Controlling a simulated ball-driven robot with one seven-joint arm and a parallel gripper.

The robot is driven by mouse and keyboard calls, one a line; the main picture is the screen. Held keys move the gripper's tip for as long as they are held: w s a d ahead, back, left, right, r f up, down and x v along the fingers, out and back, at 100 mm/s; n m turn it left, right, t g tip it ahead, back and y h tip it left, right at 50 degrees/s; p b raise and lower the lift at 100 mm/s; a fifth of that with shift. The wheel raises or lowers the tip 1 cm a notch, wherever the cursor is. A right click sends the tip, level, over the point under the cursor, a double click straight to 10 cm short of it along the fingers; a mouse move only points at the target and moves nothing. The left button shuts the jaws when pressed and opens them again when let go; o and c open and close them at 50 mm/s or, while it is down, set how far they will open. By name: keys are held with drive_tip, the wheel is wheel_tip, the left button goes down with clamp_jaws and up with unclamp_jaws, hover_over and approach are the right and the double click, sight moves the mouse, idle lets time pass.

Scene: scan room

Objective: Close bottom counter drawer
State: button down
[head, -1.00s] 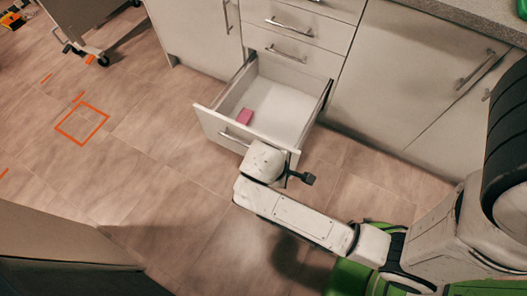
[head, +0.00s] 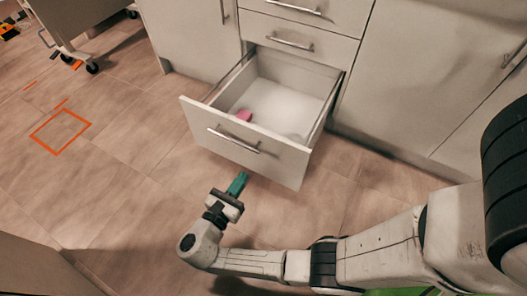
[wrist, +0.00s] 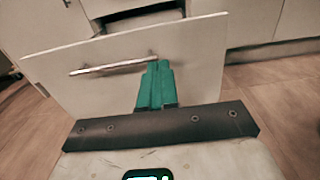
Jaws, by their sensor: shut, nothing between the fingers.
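The bottom counter drawer (head: 245,145) stands pulled out from the white counter in the head view. Its white front has a horizontal metal bar handle (head: 233,141). My gripper (head: 238,184) is shut and empty, just in front of the drawer front and below its handle in the head view. In the wrist view the green fingers (wrist: 155,84) are together and point at the drawer front (wrist: 200,68), with the handle (wrist: 113,67) to their left. Whether the fingertips touch the front I cannot tell.
A pink block (head: 243,115) lies inside the drawer. Closed drawers with bar handles (head: 291,42) are above it, and cabinet doors (head: 420,80) flank it. A wheeled cart (head: 75,25) stands at the upper left. An orange square (head: 60,131) marks open floor at left.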

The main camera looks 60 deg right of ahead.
drive_tip(key=b, duration=0.3)
approach(268, 139)
drive_tip(key=d, duration=0.5)
drive_tip(key=shift+d+f, duration=0.1)
drive_tip(key=shift+d, duration=0.1)
drive_tip(key=shift+d+b, duration=0.35)
drive_tip(key=shift+d, duration=0.35)
drive_tip(key=shift+d, duration=0.1)
